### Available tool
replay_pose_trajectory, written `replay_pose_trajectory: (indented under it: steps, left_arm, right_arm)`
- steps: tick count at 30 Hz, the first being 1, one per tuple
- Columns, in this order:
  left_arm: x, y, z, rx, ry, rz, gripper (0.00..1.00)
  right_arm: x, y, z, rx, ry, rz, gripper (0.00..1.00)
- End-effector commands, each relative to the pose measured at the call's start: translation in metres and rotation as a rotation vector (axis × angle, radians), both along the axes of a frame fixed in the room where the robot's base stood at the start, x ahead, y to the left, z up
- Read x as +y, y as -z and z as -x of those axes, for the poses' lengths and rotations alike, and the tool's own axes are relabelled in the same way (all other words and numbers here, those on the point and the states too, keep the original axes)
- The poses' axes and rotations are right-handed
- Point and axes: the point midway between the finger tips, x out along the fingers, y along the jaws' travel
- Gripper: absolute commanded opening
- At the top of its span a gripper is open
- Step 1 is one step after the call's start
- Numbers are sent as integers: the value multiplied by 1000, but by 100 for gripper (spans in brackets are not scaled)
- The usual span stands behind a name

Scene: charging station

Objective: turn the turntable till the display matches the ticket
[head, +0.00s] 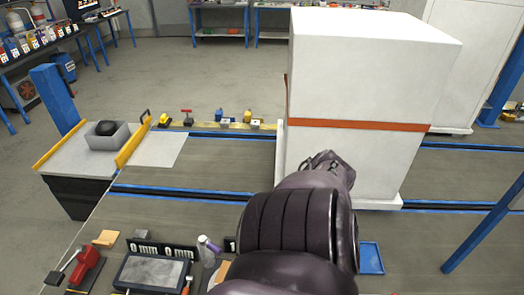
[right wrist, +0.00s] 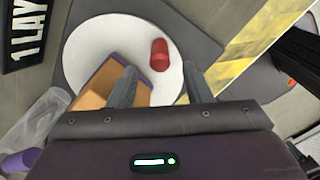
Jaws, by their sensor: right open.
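The turntable, a white disc (right wrist: 85,45), shows in the right wrist view on a dark grey base. A red cylinder (right wrist: 159,55) and an orange-brown box with purple edges (right wrist: 103,85) are on it. My right gripper (right wrist: 160,68) is open over the disc, its fingers apart; whether they touch anything is unclear. In the head view my arm hides the turntable. A black display (head: 160,250) there reads "0 mm 0 mm". A black sign reading "1 LAY" (right wrist: 26,35) is cut off in the wrist view. I cannot make out a ticket. My left gripper is not in view.
A tall white block with an orange band (head: 365,127) stands on the blue-railed track behind my arm. A purple-capped bottle (head: 209,244), a red tool (head: 87,266) and a blue tray (head: 370,258) lie around the front. Yellow-marked flooring (right wrist: 235,65) borders the disc's base.

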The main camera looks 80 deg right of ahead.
Motion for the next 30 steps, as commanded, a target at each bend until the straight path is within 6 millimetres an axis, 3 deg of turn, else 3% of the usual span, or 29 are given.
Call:
replay_pose_trajectory:
  steps: [3, 8, 30]
  left_arm:
    - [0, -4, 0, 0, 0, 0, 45]
    - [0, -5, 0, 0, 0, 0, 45]
    - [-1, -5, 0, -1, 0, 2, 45]
  right_arm:
    - [-1, -19, 1, 1, -2, 1, 45]
    - [0, -29, 0, 1, -1, -1, 45]
    - [1, -29, 0, 0, 0, -1, 45]
